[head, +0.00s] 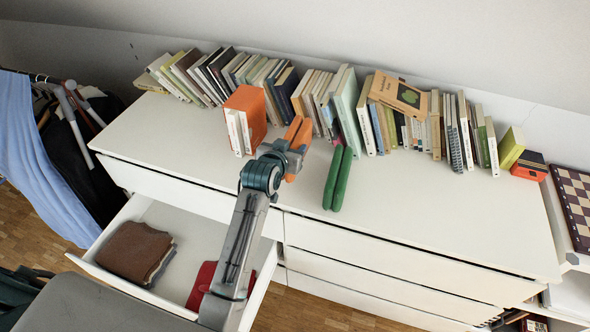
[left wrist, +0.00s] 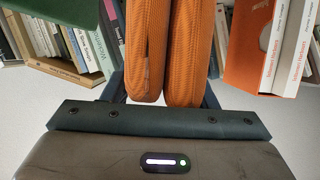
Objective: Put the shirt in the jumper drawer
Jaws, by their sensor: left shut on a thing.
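An orange ribbed folded garment (head: 298,132), taken as the shirt, stands on edge at the dresser top, in front of the row of books. My left gripper (head: 285,158) is shut on it. In the left wrist view the orange shirt (left wrist: 165,50) fills the space between the fingers as two thick folds. Whether it touches the dresser top is not clear. The open drawer (head: 205,228) is at the lower left, below my left arm. Inside are brown folded clothes (head: 137,252) and a red item (head: 202,283), partly hidden by my arm. My right gripper is not in view.
A green folded garment (head: 338,179) stands right of my left gripper on the dresser top (head: 430,215). An orange-covered book (head: 248,112) stands close to its left. Books line the back. Clothes hang at the left (head: 40,155). The dresser's front right is clear.

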